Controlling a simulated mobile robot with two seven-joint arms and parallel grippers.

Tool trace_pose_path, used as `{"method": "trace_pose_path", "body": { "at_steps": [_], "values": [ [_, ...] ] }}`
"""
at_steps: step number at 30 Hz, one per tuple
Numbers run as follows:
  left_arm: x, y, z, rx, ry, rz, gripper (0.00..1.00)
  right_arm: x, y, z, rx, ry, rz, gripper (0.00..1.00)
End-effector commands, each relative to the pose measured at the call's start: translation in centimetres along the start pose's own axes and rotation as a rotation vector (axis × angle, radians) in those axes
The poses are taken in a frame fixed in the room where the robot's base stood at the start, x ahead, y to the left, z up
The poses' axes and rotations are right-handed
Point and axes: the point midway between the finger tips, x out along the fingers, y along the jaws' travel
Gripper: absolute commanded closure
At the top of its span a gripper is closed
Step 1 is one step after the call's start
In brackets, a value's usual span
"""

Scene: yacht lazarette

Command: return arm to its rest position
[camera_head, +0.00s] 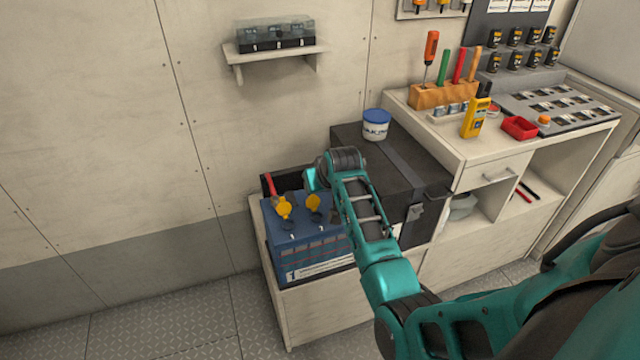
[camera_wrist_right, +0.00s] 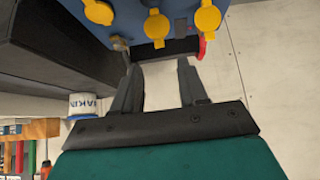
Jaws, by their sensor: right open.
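My right arm reaches in from the right in the head view, with its wrist (camera_head: 345,160) above the back right of a blue battery box (camera_head: 300,245). The fingers point towards the blue box (camera_wrist_right: 180,12), which has yellow caps (camera_wrist_right: 157,27). Two yellow caps (camera_head: 284,207) also show in the head view, flipped up. My left gripper is not in view.
A black chest (camera_head: 415,180) with a white, blue-lidded tub (camera_head: 376,125) stands right of the blue box. A workbench (camera_head: 470,150) with tools is further right. A wall shelf (camera_head: 275,55) hangs above. Left floor is clear.

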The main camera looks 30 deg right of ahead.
Motion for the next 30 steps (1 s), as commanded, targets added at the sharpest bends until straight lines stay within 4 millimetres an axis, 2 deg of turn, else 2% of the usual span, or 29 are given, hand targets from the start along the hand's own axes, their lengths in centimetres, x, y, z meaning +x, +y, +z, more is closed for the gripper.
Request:
{"method": "trace_pose_path", "body": {
  "at_steps": [6,22,26,30],
  "values": [
    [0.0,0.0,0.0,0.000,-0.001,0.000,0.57,-0.7,0.0,0.1,0.000,-0.002,-0.001,0.57],
    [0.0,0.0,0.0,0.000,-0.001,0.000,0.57,-0.7,0.0,0.3,-0.004,0.000,0.002,0.57],
    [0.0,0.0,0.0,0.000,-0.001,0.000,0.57,-0.4,0.1,2.4,-0.041,0.020,0.016,0.57],
    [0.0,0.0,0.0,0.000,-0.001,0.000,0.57,-0.6,-0.4,7.3,-0.134,0.079,0.025,0.57]
  ]
}}
